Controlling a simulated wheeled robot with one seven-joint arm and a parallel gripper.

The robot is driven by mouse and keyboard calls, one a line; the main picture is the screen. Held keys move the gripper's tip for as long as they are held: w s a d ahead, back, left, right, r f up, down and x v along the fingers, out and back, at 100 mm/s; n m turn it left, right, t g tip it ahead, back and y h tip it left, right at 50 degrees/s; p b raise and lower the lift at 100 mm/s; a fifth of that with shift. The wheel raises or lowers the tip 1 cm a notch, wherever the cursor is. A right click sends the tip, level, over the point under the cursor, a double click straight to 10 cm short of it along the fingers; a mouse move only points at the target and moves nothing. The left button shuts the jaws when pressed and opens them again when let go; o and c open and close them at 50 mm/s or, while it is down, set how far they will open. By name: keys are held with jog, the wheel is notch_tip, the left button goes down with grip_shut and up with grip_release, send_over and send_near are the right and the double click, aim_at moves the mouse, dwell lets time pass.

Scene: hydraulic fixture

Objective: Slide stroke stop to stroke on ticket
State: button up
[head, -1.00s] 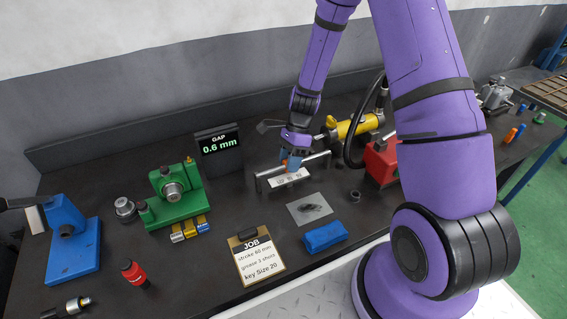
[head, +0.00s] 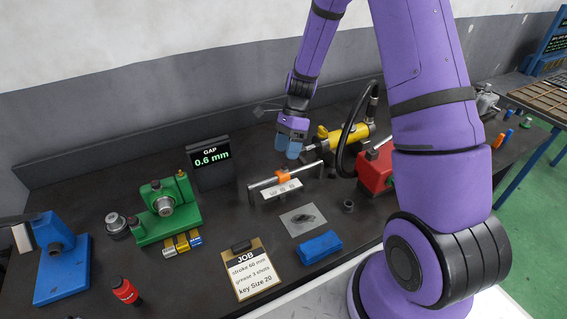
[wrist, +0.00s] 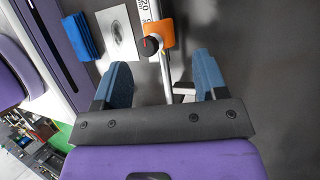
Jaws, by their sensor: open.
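The orange stroke stop (head: 283,176) sits on a bar of a metal rail frame, near the middle of its length. A white scale plate (head: 281,190) is in front of it; its marks are too small to read against the stop. In the wrist view the stop (wrist: 160,33) shows a dark round knob with a red mark. My gripper (head: 288,156) is open and empty, above and behind the stop, apart from it. In the wrist view its blue fingers (wrist: 162,68) are spread around the bar's line, short of the stop. The job ticket (head: 252,270) reads stroke 60 mm.
A yellow cylinder (head: 347,134) with a black hose and a red block (head: 375,170) stand right of the rail. A green fixture (head: 165,212) stands left. A blue cloth (head: 319,247) and grey sheet (head: 304,220) lie in front.

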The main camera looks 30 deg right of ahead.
jog(key=v, duration=0.3)
jog(key=shift+r, duration=0.2)
dwell(0.3)
jog(key=s+a+r+n+t+h, duration=0.15)
jog(key=s+r+n, duration=0.35)
jog(key=r, duration=0.5)
jog(key=s+r+n+t+h, duration=0.15)
jog(key=s+r+n, duration=0.25)
jog(key=r, duration=0.5)
jog(key=s+r+n+t, duration=0.2)
jog(key=s+r+n, duration=0.2)
jog(key=s, duration=0.4)
jog(key=s+r+n+t+h, duration=0.1)
jog(key=s+r+n+t, duration=0.2)
jog(key=s, duration=0.6)
notch_tip(320, 180, up, 2)
jog(key=n, duration=0.2)
jog(key=shift+s+r+n+h, duration=0.2)
jog(key=shift+r+n+h, duration=0.1)
jog(key=shift+n, duration=0.1)
